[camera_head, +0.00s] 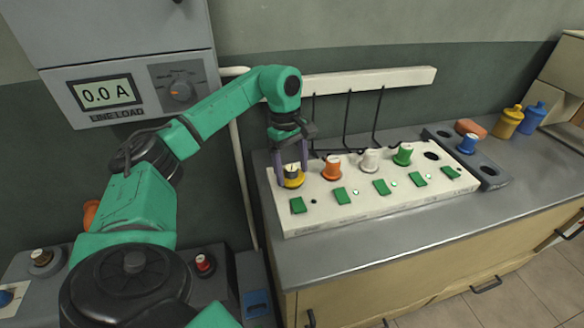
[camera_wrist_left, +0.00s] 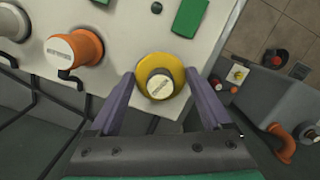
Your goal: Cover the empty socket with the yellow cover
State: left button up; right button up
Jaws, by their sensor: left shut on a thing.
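A yellow cover with a pale round top (camera_head: 293,182) is at the left end of the white socket panel (camera_head: 340,203). My left gripper (camera_head: 291,178) reaches down from above and is shut on it. In the left wrist view the purple fingers (camera_wrist_left: 161,76) stand on both sides of the yellow cover (camera_wrist_left: 160,64). What lies under the cover is hidden, and I cannot tell whether it is seated or slightly raised. A dark empty socket (camera_head: 432,155) shows at the right end of the panel. My right gripper is not in view.
Orange (camera_head: 332,168), white (camera_head: 370,161) and green (camera_head: 403,154) plugs stand along the panel, with black cables behind. A grey holder (camera_head: 478,161) with a blue plug (camera_head: 467,144) is at the right. Yellow (camera_head: 506,124) and blue (camera_head: 531,119) containers stand beyond it. The counter's front strip is clear.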

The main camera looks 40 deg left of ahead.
pick_arm(q)
jog(key=shift+f+b, duration=0.35)
jog(key=shift+f, duration=0.3)
jog(key=o, duration=1.2)
jog(key=shift+c, duration=0.2)
jog(key=r, duration=0.3)
jog(key=a+r+p, duration=0.1)
jog(key=r, duration=0.4)
jog(key=shift+w+a+r, duration=0.15)
jog(key=shift+r, duration=0.15)
jog(key=r+p, duration=0.1)
jog(key=r, duration=0.1)
jog(key=r+p, duration=0.1)
jog(key=r, duration=0.1)
jog(key=a+r+p, duration=0.1)
jog(key=p, duration=0.1)
jog(key=shift+r, duration=0.4)
jog(key=shift+f, duration=0.1)
